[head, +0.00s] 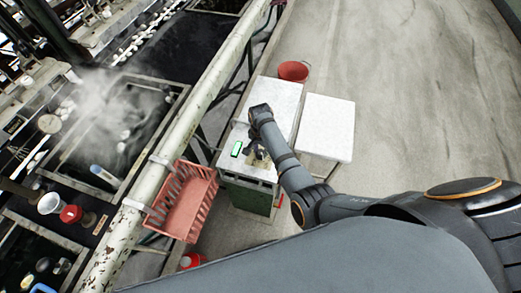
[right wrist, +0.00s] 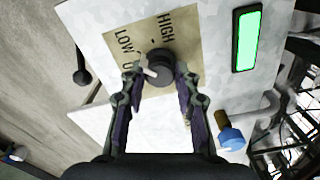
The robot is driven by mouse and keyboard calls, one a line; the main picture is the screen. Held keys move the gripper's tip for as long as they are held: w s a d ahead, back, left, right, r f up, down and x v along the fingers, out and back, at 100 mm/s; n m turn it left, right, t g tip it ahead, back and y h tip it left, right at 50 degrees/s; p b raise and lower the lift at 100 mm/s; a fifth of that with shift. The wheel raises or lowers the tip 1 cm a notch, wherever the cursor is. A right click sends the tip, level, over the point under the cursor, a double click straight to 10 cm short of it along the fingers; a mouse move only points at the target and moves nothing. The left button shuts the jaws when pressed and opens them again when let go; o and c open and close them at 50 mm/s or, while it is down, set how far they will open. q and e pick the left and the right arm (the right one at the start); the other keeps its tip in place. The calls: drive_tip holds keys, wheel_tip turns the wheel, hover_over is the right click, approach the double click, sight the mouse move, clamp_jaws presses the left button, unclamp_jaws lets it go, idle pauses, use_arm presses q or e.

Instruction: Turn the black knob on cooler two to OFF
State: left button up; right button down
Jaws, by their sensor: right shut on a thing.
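The black knob (right wrist: 159,64) sits on a beige dial plate (right wrist: 125,48) on a pale panel in the right wrist view. The plate reads HIGH and LOW; a third word is mostly hidden by a finger. A white mark on the knob points to the lower left in that view, near the hidden word. My right gripper (right wrist: 160,78) is shut on the knob, one finger at each side. In the head view my right gripper (head: 258,153) is over the panel of a green-sided cooler (head: 245,196). No cooler number is readable. My left gripper is not in view.
A lit green display (right wrist: 246,41) and a blue-handled valve (right wrist: 231,138) are near the knob. A red basket (head: 183,205) hangs on a pipe left of the cooler. A red bucket (head: 293,71) and a white box (head: 326,127) stand nearby. Floor to the right is clear.

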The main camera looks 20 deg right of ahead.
drive_tip(key=shift+r+n+p, duration=0.2)
drive_tip(key=shift+n+p, duration=0.7)
drive_tip(key=shift+p, duration=0.15)
drive_tip(key=shift+n+p, duration=0.65)
drive_tip(key=shift+n, duration=0.15)
drive_tip(key=shift+n+p, duration=0.7)
drive_tip(key=shift+n, duration=0.5)
drive_tip(key=shift+f+n+p, duration=0.2)
drive_tip(key=shift+n+p, duration=0.4)
drive_tip(key=shift+n, duration=0.8)
drive_tip(key=c, duration=1)
unclamp_jaws()
